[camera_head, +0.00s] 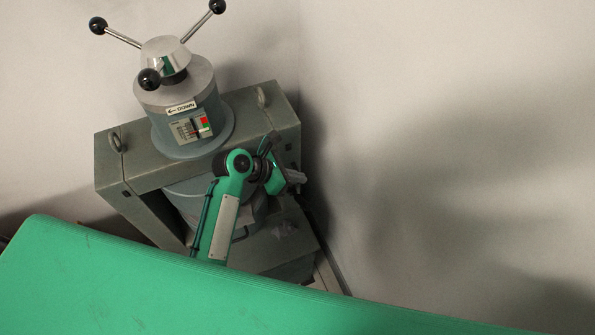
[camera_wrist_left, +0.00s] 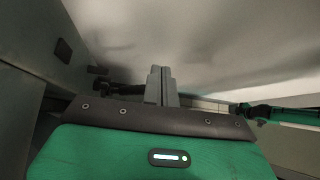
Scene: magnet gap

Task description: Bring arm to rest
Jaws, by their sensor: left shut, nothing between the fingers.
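My left arm reaches up in front of the magnet machine (camera_head: 120,165) in the head view. Its gripper (camera_head: 296,177) is by the right side of the machine's grey-green frame and points to the right. In the left wrist view the two grey fingers (camera_wrist_left: 161,86) are together, with nothing between them. I cannot tell whether the gripper touches the frame. My right gripper is not in view.
The machine's top has a three-armed handle (camera_head: 165,50) with black knobs, and a "DOWN" label (camera_head: 181,107) below it. Lifting rings sit on the frame. A pale wall (camera_head: 450,110) stands behind, with open room on the right.

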